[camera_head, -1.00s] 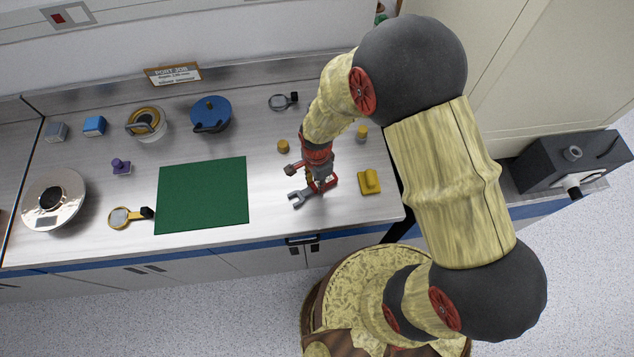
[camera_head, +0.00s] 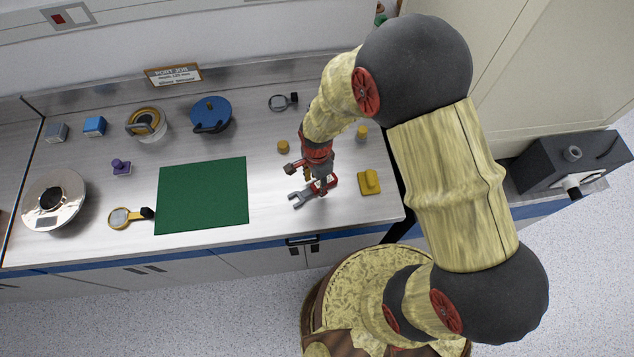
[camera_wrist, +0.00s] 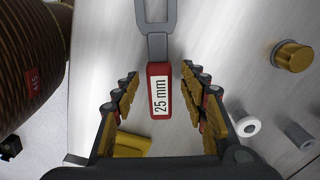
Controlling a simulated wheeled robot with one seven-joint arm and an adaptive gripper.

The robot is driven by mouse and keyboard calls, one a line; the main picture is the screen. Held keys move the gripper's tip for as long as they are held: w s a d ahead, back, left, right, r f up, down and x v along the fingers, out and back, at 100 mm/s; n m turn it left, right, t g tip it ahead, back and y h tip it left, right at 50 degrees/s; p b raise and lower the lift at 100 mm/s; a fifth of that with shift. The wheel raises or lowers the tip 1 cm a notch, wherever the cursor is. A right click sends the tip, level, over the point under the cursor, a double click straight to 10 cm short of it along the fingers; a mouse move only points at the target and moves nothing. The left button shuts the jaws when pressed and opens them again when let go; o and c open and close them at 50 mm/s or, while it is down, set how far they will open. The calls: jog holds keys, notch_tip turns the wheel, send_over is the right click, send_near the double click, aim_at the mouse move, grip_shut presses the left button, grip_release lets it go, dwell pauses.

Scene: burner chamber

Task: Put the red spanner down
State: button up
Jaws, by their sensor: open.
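The red spanner (camera_head: 301,197) has a grey open jaw and a red handle. It lies on the bench top right of the green mat, its jaw pointing left. In the wrist view its red handle (camera_wrist: 159,92), with a white "25 mm" label, lies between the spread fingers, with visible space on both sides. My gripper (camera_wrist: 159,76) is open around the handle. In the head view my gripper (camera_head: 322,182) is over the handle end and hides part of it. I cannot tell the exact height of the fingertips above the bench.
The green mat (camera_head: 203,195) is bare. A yellow block (camera_head: 369,182) sits close to the right of the spanner, near the bench edge. Small brass cylinders (camera_head: 283,147) stand behind.

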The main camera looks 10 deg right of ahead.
notch_tip(320, 180, up, 12)
jog(key=f, duration=0.1)
notch_tip(320, 180, up, 16)
jog(key=n+t, duration=0.3)
jog(key=n, duration=0.2)
send_over(317, 184)
jog(key=s+d, duration=0.2)
jog(key=d, duration=0.3)
jog(key=s+d+r+n+t, duration=0.2)
jog(key=s+d+r+n, duration=0.3)
jog(key=s+r+n, duration=0.3)
jog(key=s+r, duration=0.3)
jog(key=r, duration=0.1)
jog(key=shift+d+n+t+p, duration=0.3)
jog(key=shift+d+n, duration=0.1)
notch_tip(317, 184, down, 12)
jog(key=b, duration=1.2)
jog(key=shift+f, duration=0.2)
